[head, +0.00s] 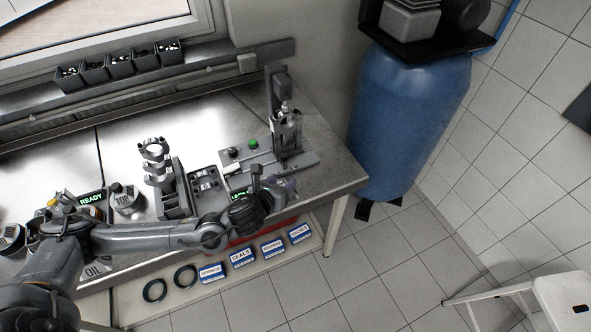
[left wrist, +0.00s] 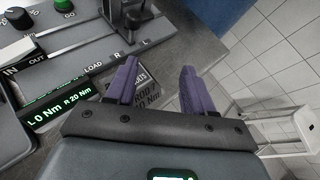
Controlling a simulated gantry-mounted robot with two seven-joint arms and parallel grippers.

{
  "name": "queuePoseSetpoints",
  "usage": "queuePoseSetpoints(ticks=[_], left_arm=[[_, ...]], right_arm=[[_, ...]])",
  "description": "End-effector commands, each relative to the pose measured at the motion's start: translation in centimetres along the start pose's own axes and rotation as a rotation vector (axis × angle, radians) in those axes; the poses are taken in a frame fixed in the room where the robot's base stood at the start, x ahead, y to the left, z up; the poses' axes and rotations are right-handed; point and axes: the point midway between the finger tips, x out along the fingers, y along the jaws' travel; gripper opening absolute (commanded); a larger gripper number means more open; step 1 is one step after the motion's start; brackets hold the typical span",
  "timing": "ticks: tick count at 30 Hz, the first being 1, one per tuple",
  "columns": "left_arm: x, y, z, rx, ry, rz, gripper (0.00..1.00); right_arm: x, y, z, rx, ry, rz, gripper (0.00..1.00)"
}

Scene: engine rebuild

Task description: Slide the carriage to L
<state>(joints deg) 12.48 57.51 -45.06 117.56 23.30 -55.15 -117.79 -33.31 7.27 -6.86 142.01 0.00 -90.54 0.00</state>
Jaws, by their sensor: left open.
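The carriage (head: 287,132) stands upright on the grey station at the table's right end, under the column (head: 274,95). In the left wrist view its lower part (left wrist: 129,14) shows at the top edge, beyond the R and L marks; I cannot tell exactly which mark it lines up with. The station's display (left wrist: 62,108) reads L 0 Nm, R 20 Nm. My left gripper (head: 284,187) is in front of the station, near the table's front edge. Its purple fingers (left wrist: 158,84) are apart with nothing between them, short of the carriage. My right gripper is not in view.
A dark knob (left wrist: 18,18) and green GO button (left wrist: 64,5) sit on the station. A grey stand with rings (head: 157,165) is left of it. A blue barrel (head: 405,120) stands right of the table. Labelled boxes (head: 242,257) lie on a lower shelf.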

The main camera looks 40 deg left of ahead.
Motion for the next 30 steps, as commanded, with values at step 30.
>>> queuePoseSetpoints(ticks=[30], left_arm=[[11.1,4.7,3.2,0.099,-0.081,0.058,0.52]], right_arm=[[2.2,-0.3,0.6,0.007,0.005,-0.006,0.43]])
